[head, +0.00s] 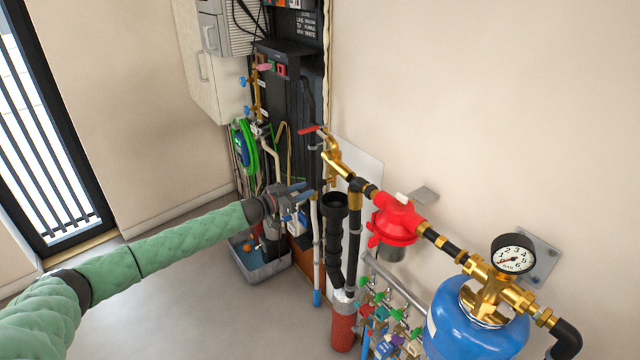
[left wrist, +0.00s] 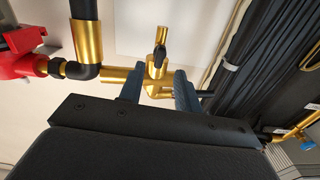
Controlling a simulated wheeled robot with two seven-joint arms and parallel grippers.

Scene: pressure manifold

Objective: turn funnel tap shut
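A black funnel (head: 335,206) sits on a black drain pipe below the brass pipework. A small brass tap (head: 331,183) is just above the funnel, partly hidden by my gripper in the head view. In the left wrist view the brass tap (left wrist: 156,72) has a short dark knob or handle on it. My left gripper (head: 312,194) reaches in from the left, just left of the funnel. In the left wrist view its blue-grey fingers (left wrist: 159,88) stand apart on either side of the tap body. Contact with the tap cannot be told. My right gripper is not in view.
A red lever (head: 309,130) sits on the brass pipe above. To the right are a red regulator (head: 396,220), a pressure gauge (head: 514,253) and a blue tank (head: 472,320). A grey bin (head: 262,268) stands on the floor behind my gripper. Floor at lower left is clear.

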